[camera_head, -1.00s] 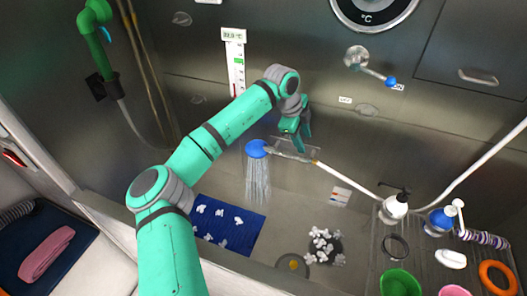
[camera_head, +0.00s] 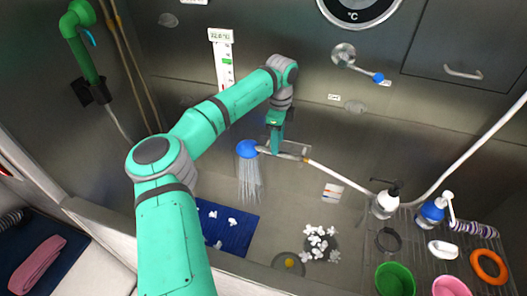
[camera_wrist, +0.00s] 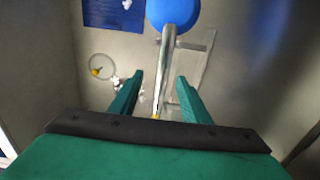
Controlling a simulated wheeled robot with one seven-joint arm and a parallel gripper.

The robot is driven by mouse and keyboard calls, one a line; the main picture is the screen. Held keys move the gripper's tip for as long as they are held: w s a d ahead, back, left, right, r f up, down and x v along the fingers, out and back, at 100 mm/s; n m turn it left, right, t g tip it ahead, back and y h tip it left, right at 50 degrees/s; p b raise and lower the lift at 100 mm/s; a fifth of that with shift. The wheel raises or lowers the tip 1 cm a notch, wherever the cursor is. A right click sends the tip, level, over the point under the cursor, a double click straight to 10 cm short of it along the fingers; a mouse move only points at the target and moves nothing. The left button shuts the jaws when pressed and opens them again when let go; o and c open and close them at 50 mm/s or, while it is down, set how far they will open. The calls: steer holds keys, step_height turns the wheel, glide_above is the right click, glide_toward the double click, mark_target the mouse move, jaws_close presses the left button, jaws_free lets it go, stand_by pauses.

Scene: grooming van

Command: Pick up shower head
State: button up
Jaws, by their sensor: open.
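The shower head (camera_head: 247,149) has a blue round head and a metal handle with a pale hose running right. Water sprays down from it. It sits at a small bracket (camera_head: 293,148) on the back wall of the tub. My gripper (camera_head: 275,147) is at the handle, just right of the blue head. In the wrist view, my gripper's (camera_wrist: 157,95) two green fingers are open, one on each side of the metal handle (camera_wrist: 165,70). The blue head (camera_wrist: 173,12) lies beyond the fingertips. I cannot tell whether either finger touches the handle.
A blue mat (camera_head: 228,230) with white tufts lies in the tub, near a drain (camera_head: 288,263) and a pile of white tufts (camera_head: 318,243). A rack at right holds pump bottles (camera_head: 386,201), a green bowl (camera_head: 395,279) and an orange ring (camera_head: 488,265). A wall tap (camera_head: 344,55) is above.

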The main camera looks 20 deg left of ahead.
steer(key=shift+w+d+f, duration=0.1)
steer(key=shift+w+f, duration=0.05)
steer(key=shift+f, duration=1.05)
steer(key=shift+w+d+f, duration=0.1)
steer(key=shift+w+f, duration=0.05)
steer(key=shift+f, duration=1)
jaws_close()
steer(key=shift+r, duration=0.1)
steer(key=shift+r, duration=0.8)
steer(key=s+d+r, duration=0.2)
steer(key=s+r, duration=1.1)
steer(key=r, duration=0.3)
steer(key=shift+s+d+r, duration=0.15)
steer(key=shift+s+d, duration=0.2)
steer(key=shift+d, duration=0.05)
